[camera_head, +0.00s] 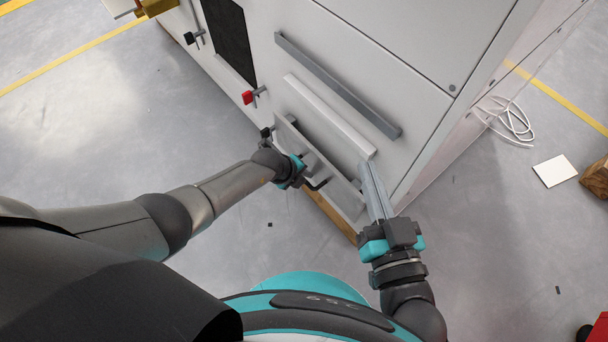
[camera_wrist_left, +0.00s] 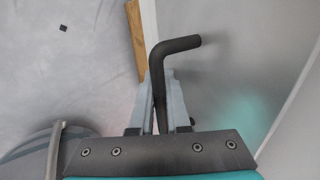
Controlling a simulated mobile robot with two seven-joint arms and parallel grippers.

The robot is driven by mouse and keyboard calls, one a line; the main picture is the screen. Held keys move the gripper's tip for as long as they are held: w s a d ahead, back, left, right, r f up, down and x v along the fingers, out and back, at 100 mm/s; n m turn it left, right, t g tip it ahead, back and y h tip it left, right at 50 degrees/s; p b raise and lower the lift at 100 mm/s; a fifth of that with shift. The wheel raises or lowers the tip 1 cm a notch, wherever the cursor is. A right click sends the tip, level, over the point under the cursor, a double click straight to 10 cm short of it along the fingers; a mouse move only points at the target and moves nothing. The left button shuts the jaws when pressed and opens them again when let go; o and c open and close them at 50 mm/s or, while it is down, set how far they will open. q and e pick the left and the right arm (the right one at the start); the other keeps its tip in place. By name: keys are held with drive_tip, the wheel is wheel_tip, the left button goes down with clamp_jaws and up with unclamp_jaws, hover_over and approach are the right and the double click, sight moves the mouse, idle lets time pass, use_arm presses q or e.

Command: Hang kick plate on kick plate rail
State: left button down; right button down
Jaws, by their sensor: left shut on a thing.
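The kick plate (camera_head: 347,196) is a long pale panel low along the cabinet front, with dark bent handles on its face. My left gripper (camera_head: 303,168) is at this panel. In the left wrist view its fingers (camera_wrist_left: 160,105) are shut on a black bent handle (camera_wrist_left: 178,45) in front of a pale panel face (camera_wrist_left: 225,75). A white bar (camera_head: 330,115) runs along the cabinet above the panel; I cannot tell if it is the kick plate rail. My right gripper (camera_head: 369,175) has its long grey fingers by the right end of the white bar; their gap is unclear.
A dark grey bar (camera_head: 338,86) crosses the cabinet front (camera_head: 400,85) higher up. A red-handled lever (camera_head: 248,97) sticks out further left. A wooden strip (camera_head: 330,214) shows at the cabinet's foot. White cable (camera_head: 515,120) and a white sheet (camera_head: 554,171) lie on the floor at right.

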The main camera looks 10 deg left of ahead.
use_arm(q)
drive_tip(key=shift+w+f, duration=0.15)
drive_tip(key=shift+f+b, duration=0.3)
drive_tip(key=shift+f, duration=0.05)
drive_tip(key=shift+f, duration=0.25)
drive_tip(key=shift+f, duration=0.1)
drive_tip(key=shift+d+f, duration=0.1)
drive_tip(key=shift+f, duration=0.35)
